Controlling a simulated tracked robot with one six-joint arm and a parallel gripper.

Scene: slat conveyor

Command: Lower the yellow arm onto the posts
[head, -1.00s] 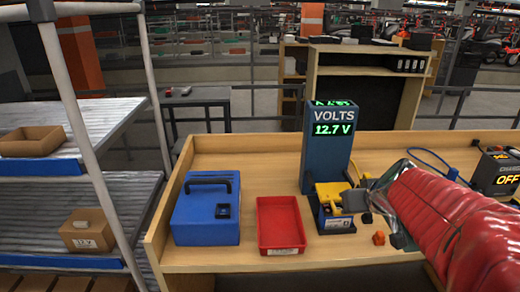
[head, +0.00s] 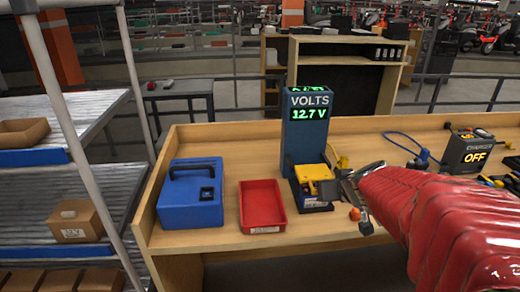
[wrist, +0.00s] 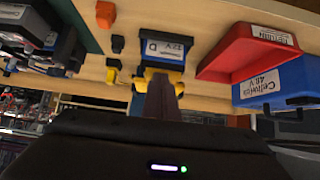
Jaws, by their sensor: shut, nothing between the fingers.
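The yellow arm (head: 312,172) sits low over the dark holder (head: 312,203) at the foot of the blue VOLTS meter (head: 305,135). The meter reads 12.7 V. In the wrist view, yellow parts (wrist: 151,73) show beside a blue block (wrist: 163,50) with a white label. My gripper (head: 350,190) is shut and empty, just right of the yellow arm in the head view. In the wrist view my gripper (wrist: 160,85) overlaps the yellow parts; I cannot tell if it touches them. The posts are hidden.
A red tray (head: 262,207) and a blue box (head: 192,195) stand left on the wooden bench (head: 240,140). A small orange piece (head: 355,214) lies near my gripper. A charger reading OFF (head: 468,152) stands at right with a blue cable (head: 405,150). A shelf rack is at far left.

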